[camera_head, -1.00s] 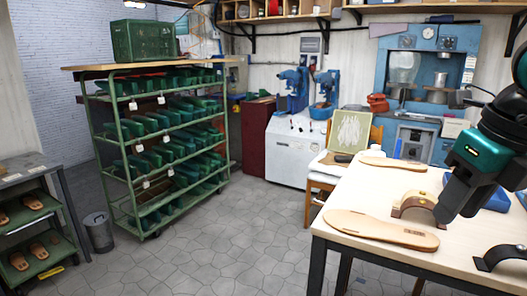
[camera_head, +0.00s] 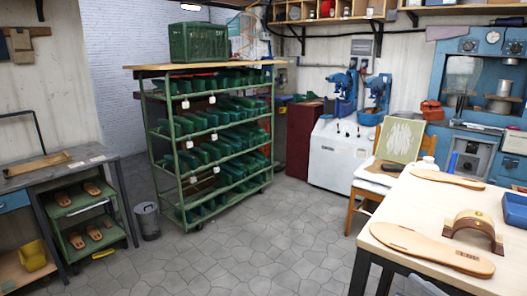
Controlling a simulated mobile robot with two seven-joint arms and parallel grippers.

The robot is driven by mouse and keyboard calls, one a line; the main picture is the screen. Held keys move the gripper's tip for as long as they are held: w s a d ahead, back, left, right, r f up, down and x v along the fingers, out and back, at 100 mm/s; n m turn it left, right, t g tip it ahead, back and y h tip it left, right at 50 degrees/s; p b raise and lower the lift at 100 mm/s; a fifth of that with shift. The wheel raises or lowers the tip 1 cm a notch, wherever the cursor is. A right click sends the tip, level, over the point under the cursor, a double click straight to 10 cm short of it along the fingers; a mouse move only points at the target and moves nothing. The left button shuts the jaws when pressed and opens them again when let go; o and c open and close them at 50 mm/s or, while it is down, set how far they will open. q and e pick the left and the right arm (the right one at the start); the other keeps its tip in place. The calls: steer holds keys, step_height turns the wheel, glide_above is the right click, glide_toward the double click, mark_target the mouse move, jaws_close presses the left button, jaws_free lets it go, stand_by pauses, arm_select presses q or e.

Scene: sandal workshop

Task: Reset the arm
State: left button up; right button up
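Neither of my grippers nor my arms shows in the head view now. A light wooden worktable (camera_head: 420,208) stands at the right. On it lie a tan sole (camera_head: 425,246) at the front edge and another tan sole (camera_head: 447,179) farther back. A brown curved strap piece (camera_head: 473,226) stands arched between them. A blue tray (camera_head: 515,210) sits at the right picture edge, partly cut off.
A green rack (camera_head: 150,140) with shelves of green shoe forms stands at the centre left. A workbench (camera_head: 60,168) with sandals below is at the left. A grey bin (camera_head: 147,222) stands between them. The stone floor (camera_head: 250,250) in front is clear.

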steer(key=s+a+f+m+g+h, duration=0.1)
steer(key=s+a+f+m+h, duration=0.1)
steer(key=f, duration=0.5)
steer(key=s+a+f+m+g+h, duration=0.2)
steer(key=s+a+f+m+h, duration=0.1)
steer(key=f+m, duration=0.4)
steer(key=s+a+f+m+g+h, duration=0.2)
steer(key=s+a+f+m, duration=0.2)
steer(key=s+f+m, duration=0.1)
step_height(320, 180, down, 2)
steer(key=shift+s+a+f+p, duration=0.15)
steer(key=shift+s+f+p, duration=0.2)
steer(key=shift+s, duration=0.35)
steer(key=shift+r, duration=0.1)
